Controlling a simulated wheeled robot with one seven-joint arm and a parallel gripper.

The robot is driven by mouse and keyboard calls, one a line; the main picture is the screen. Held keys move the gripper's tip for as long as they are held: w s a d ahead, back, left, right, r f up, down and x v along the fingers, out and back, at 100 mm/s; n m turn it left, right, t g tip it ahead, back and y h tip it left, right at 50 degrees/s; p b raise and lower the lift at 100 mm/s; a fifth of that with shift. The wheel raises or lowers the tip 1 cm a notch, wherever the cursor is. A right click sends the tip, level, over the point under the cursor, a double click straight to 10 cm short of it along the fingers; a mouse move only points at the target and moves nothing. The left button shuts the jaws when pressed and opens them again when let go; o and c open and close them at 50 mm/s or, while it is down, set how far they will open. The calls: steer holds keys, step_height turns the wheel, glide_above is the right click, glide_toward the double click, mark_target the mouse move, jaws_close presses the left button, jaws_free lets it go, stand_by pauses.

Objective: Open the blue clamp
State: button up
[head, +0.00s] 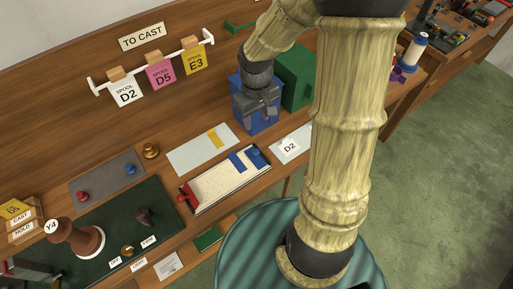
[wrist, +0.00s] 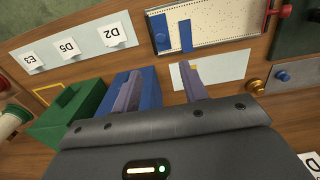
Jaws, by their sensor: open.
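A shallow tray (head: 228,183) with a pale speckled bed lies on the bench. A blue block at its right end (head: 255,155) looks like the blue clamp; it shows at the top in the wrist view (wrist: 160,30). A flat blue bar (head: 237,162) lies across the bed beside it. My gripper (head: 262,106) is above the blue box (head: 243,118), behind the tray, apart from the clamp. In the wrist view my gripper (wrist: 158,76) has its fingers spread, with nothing between them. Whether the clamp is shut is too small to tell.
A green box (head: 295,75) stands beside the blue box. A red knob (head: 185,197) sits at the tray's left end. A pale sheet (head: 190,155) with a yellow strip and a D2 card (head: 290,147) lie near the tray. A brass knob (head: 151,150) stands left of the sheet.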

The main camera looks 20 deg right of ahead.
mark_target(256, 151)
step_height(256, 151, down, 16)
steer(key=shift+f+b, duration=0.15)
steer(key=shift+b, duration=0.3)
jaws_close()
